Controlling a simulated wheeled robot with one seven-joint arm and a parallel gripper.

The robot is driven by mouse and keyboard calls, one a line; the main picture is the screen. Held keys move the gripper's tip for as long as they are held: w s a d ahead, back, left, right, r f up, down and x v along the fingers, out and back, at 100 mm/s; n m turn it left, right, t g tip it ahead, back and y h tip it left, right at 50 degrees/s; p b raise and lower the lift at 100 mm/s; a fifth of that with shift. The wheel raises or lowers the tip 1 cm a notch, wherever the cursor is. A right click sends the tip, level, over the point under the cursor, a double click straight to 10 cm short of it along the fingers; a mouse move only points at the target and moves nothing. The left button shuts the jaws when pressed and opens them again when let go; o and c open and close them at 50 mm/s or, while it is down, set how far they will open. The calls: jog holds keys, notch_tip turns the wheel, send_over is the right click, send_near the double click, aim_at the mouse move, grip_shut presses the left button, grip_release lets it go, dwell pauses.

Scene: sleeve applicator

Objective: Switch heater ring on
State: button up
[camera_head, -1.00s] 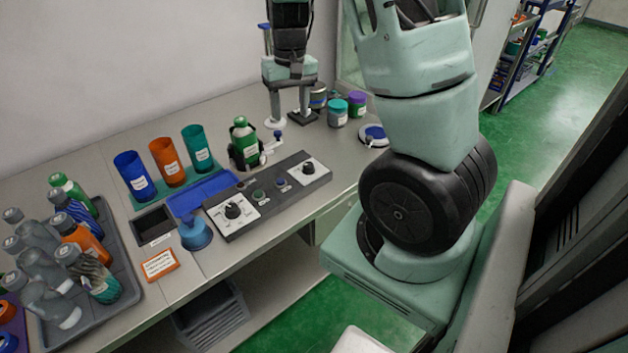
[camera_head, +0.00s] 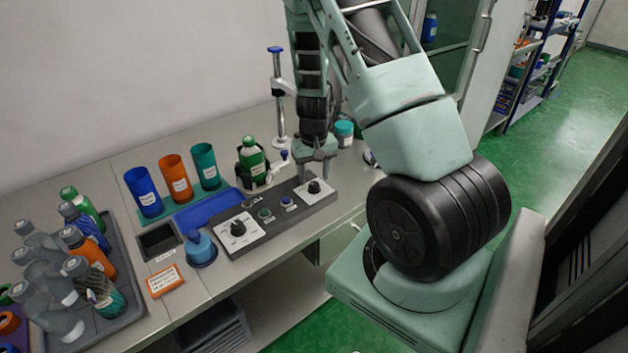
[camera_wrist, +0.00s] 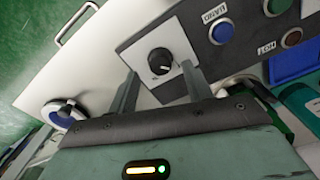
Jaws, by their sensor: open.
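The grey control panel (camera_head: 258,240) lies on the bench. It has a black knob (camera_head: 314,187) on a white plate at its right end and another black knob (camera_head: 237,229) at its left end. Between them are a green button (camera_head: 265,213) and a blue button (camera_head: 288,201). My gripper (camera_head: 316,172) points down over the right knob, open. In the wrist view the right knob (camera_wrist: 160,61) shows between the two spread fingers (camera_wrist: 160,78), with nothing held. Contact cannot be told. A green bottle (camera_head: 252,160) stands in a black holder behind the panel; I cannot identify the heater ring surely.
Blue, orange and teal cups (camera_head: 176,180) stand behind a blue tray (camera_head: 208,211). A grey tray (camera_head: 127,300) of bottles is at the left. A post stand (camera_head: 279,110) and a teal-lidded jar (camera_head: 344,130) are near my arm. A blue funnel-like object (camera_head: 200,248) sits beside the panel.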

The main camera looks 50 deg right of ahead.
aim_at(314, 187)
jog(key=shift+f, duration=1.3)
jog(key=c, duration=1)
